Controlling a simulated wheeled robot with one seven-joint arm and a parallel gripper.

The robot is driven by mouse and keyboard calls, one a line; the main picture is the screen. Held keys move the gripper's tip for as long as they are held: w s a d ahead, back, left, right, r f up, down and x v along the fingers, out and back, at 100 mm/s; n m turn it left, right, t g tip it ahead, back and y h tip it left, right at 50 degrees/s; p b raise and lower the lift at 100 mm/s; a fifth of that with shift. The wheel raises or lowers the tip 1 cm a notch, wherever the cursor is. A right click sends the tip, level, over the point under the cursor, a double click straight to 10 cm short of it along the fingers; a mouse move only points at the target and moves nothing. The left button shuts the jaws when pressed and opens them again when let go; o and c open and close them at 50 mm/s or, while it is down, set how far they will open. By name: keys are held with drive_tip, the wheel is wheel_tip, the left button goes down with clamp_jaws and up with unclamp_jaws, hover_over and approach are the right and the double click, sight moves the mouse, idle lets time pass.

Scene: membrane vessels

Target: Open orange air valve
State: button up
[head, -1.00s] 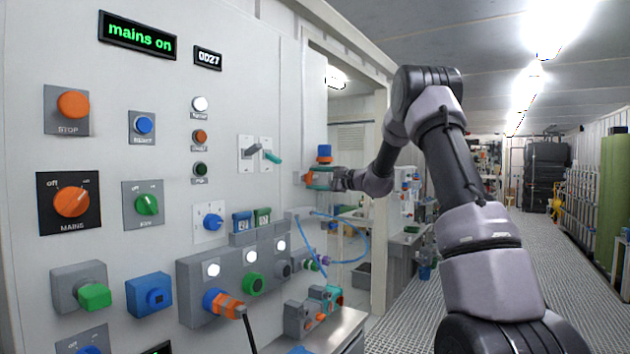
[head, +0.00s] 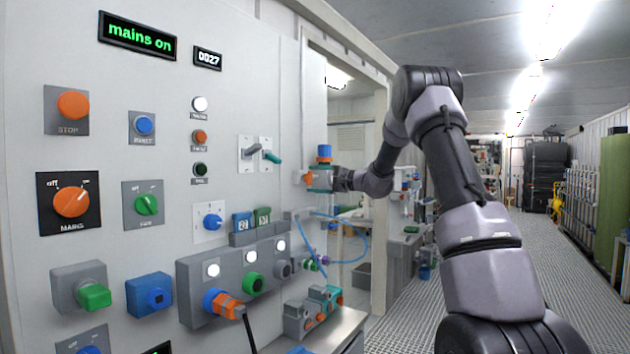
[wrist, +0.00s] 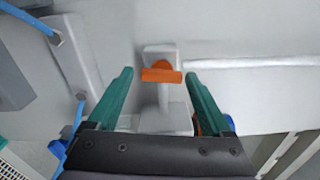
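The orange air valve (wrist: 161,75) has a short orange bar handle on a pale grey body fixed to the wall. In the wrist view the handle lies crosswise, between my gripper's teal fingertips (wrist: 159,76), with a gap on both sides. My gripper is open and points at the valve; I see no contact. In the head view my gripper (head: 322,180) is at the panel's right edge, beside a small orange part (head: 309,178) and below a blue cap (head: 324,153). The fingers hide part of the valve there.
The control panel (head: 100,150) with several knobs and switches fills the left. A pale horizontal pipe (wrist: 255,62) runs right of the valve. Blue hoses (head: 352,255) hang below my gripper. A doorway (head: 350,110) stands behind my wrist; the aisle (head: 400,300) at right is open floor.

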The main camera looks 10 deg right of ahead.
idle(0.3)
drive_tip(key=v, duration=1)
drive_tip(key=shift+s+d, duration=0.25)
drive_tip(key=shift+r, duration=0.1)
drive_tip(key=s+a+r+n+g+h, duration=0.1)
drive_tip(key=s+a+g, duration=0.1)
drive_tip(key=s+a, duration=0.35)
drive_tip(key=s+a+n+g+h, duration=0.1)
drive_tip(key=s+a+n+g, duration=0.1)
drive_tip(key=s, duration=0.6)
drive_tip(key=s+a+r+n+g, duration=0.1)
drive_tip(key=s+a+g, duration=0.15)
drive_tip(key=s, duration=0.35)
drive_tip(key=s+d+f+n+h, duration=0.1)
drive_tip(key=s+h, duration=0.3)
drive_tip(key=s, duration=0.7)
drive_tip(key=s+d+f+n+h, duration=0.1)
drive_tip(key=s+d+f+h, duration=0.3)
drive_tip(key=s, duration=0.7)
drive_tip(key=shift+s+n+t+h, duration=0.3)
drive_tip(key=shift+s+t+h, duration=0.1)
drive_tip(key=shift+t, duration=0.05)
drive_tip(key=shift+f, duration=0.1)
